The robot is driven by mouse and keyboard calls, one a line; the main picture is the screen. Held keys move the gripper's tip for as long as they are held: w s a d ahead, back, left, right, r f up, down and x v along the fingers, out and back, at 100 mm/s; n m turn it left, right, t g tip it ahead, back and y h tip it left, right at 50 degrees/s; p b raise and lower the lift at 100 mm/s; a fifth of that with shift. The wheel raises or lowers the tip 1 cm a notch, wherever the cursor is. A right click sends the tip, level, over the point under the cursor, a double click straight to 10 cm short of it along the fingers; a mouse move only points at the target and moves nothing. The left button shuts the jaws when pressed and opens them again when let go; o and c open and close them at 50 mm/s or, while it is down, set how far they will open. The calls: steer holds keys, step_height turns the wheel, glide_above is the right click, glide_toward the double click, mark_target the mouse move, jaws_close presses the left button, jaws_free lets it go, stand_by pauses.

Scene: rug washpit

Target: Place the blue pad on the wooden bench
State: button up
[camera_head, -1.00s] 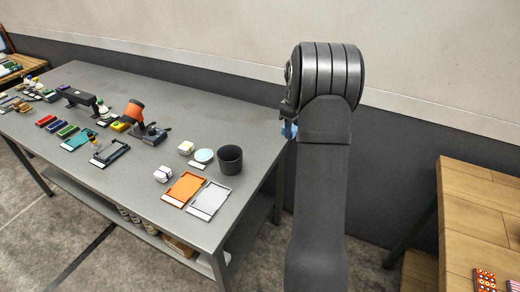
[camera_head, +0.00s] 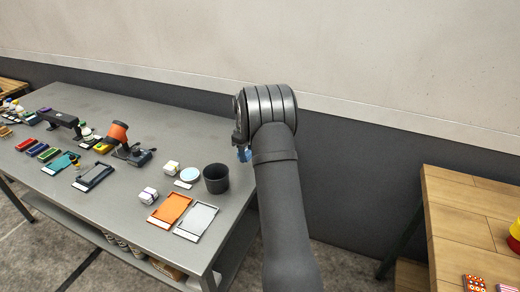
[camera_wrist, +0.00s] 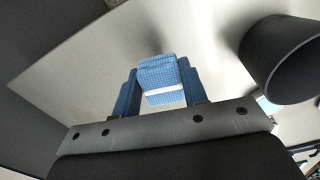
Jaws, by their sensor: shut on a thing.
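My gripper (camera_wrist: 160,92) is shut on the blue pad (camera_wrist: 158,70), which has a checked blue face and a white band and sits between the two blue fingers in the wrist view.
The grey table (camera_head: 185,110) carries a dark cup (camera_head: 216,178), an orange tray (camera_head: 170,207), a grey tray (camera_head: 197,219) and several tools. A patterned red block (camera_head: 474,283) and a red-yellow object (camera_head: 515,235) are on the bench. Much of its top is bare.

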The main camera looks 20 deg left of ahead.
steer(key=shift+d+f, duration=0.2)
steer(key=shift+f, duration=1.45)
steer(key=shift+f, duration=0.1)
steer(key=o, duration=0.9)
steer(key=shift+f, duration=0.1)
steer(key=shift+o, duration=0.2)
step_height(320, 180, up, 16)
steer(key=shift+o, duration=0.5)
steer(key=shift+r, duration=0.75)
